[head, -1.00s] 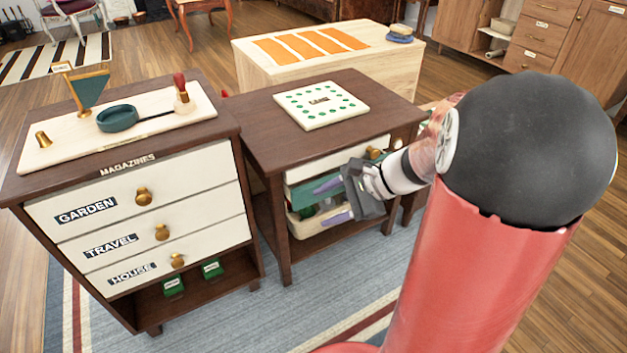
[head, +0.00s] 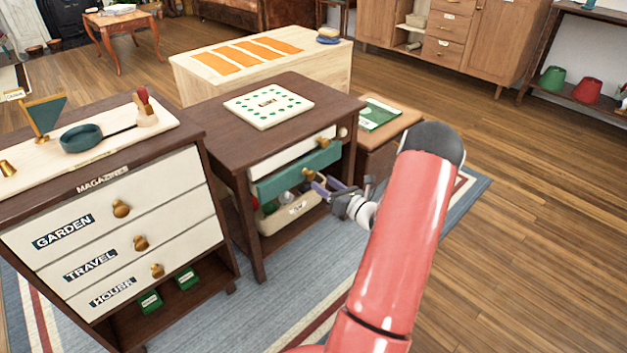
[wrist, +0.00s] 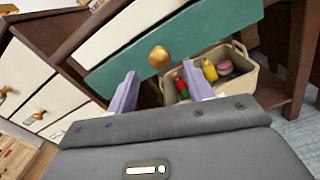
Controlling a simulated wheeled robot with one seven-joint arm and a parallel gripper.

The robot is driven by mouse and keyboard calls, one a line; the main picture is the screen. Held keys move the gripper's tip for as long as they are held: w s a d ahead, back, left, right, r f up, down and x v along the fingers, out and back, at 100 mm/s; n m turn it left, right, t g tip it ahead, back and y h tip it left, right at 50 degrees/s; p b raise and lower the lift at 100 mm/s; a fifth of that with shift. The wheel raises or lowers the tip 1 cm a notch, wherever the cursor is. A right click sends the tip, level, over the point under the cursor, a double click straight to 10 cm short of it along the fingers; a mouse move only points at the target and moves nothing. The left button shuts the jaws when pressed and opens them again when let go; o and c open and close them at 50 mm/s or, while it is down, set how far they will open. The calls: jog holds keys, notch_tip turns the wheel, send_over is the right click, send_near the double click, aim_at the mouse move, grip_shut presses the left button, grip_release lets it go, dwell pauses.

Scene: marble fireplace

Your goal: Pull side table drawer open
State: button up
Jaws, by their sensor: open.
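The dark brown side table (head: 225,133) stands in the middle of the head view. It has a white upper drawer (head: 275,162) and a teal lower drawer (head: 275,183). The teal drawer's round gold knob (wrist: 159,56) shows clearly in the wrist view. The teal front seems to stand slightly forward of the white one; I cannot tell how far. My gripper (wrist: 160,90) is open and empty, its two purple fingers pointing at the teal front. The knob lies just beyond the fingertips, roughly between them in the picture. In the head view my gripper (head: 319,183) is beside the knob.
A cream bin (head: 288,215) with toys sits on the shelf below the drawers. A magazine cabinet (head: 110,225) stands to the left. A low brown table (head: 403,120) stands behind at right. The floor right of my arm is clear.

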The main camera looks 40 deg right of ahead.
aim_at(312, 176)
jog(key=shift+w+a, duration=0.2)
jog(key=shift+w, duration=2)
grip_shut()
